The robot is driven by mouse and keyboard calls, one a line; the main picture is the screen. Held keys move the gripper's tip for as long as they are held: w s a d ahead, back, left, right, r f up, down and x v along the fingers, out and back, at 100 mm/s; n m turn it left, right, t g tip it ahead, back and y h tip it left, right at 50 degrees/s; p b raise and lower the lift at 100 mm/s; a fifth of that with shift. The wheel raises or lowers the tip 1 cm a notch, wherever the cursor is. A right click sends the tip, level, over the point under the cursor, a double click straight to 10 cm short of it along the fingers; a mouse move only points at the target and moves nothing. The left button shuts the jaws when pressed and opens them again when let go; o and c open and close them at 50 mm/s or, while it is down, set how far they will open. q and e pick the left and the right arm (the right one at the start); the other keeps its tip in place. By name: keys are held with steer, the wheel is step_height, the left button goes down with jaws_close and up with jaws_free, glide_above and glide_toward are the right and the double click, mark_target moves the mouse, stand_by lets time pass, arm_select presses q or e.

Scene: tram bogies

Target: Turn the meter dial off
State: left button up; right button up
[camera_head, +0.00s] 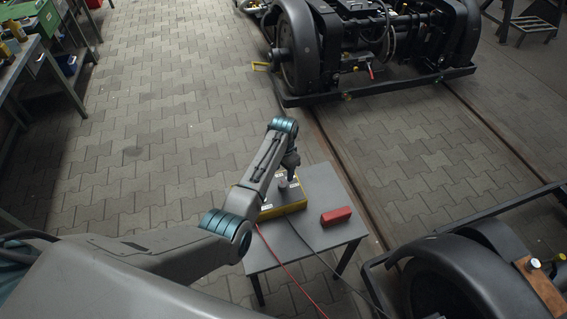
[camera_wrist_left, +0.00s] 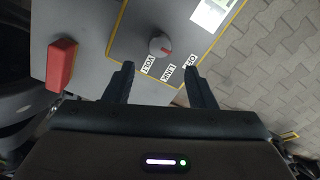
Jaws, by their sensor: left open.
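The meter (camera_head: 285,208) is a yellow-sided box with a grey top on a small grey table (camera_head: 330,238). Its round grey dial (camera_wrist_left: 160,46) has a red mark on its lower right side. Labels reading VOLT (camera_wrist_left: 148,65), LINK (camera_wrist_left: 167,72) and OFF (camera_wrist_left: 189,60) sit along the panel edge near it. I cannot tell exactly which label the mark faces. My left gripper (camera_head: 290,172) is over the meter; in the wrist view its open, empty fingers (camera_wrist_left: 159,70) lie apart, with the dial ahead of the gap between them. My right gripper does not show.
A red block (camera_head: 336,216) lies on the table beside the meter. A red cable (camera_head: 283,262) and a dark cable run off the table's front. Bogies stand at the back (camera_head: 375,50) and lower right (camera_head: 470,275). Paved floor to the left is clear up to a bench (camera_head: 25,60).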

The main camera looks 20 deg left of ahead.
arm_select(q)
steer(key=shift+r, duration=1.95)
steer(key=s+a+f+n+t, duration=0.15)
steer(key=s+a, duration=0.25)
steer(key=s, duration=0.6)
steer(key=s+a+f+n, duration=0.2)
steer(key=s+a, duration=0.1)
steer(key=s, duration=0.8)
steer(key=s+a+r+n+t+y, duration=0.1)
steer(key=s+r, duration=0.4)
steer(key=s, duration=0.4)
steer(key=s+r+n+t, duration=0.1)
steer(key=s+r, duration=0.4)
steer(key=s, duration=0.5)
steer(key=a+f+g+b, duration=0.1)
steer(key=a+f+b, duration=0.15)
steer(key=f, duration=3.05)
steer(key=s+a+f+g, duration=0.1)
steer(key=s+f, duration=1.7)
steer(key=shift+s+a+f, duration=0.2)
steer(key=shift+s+a, duration=0.2)
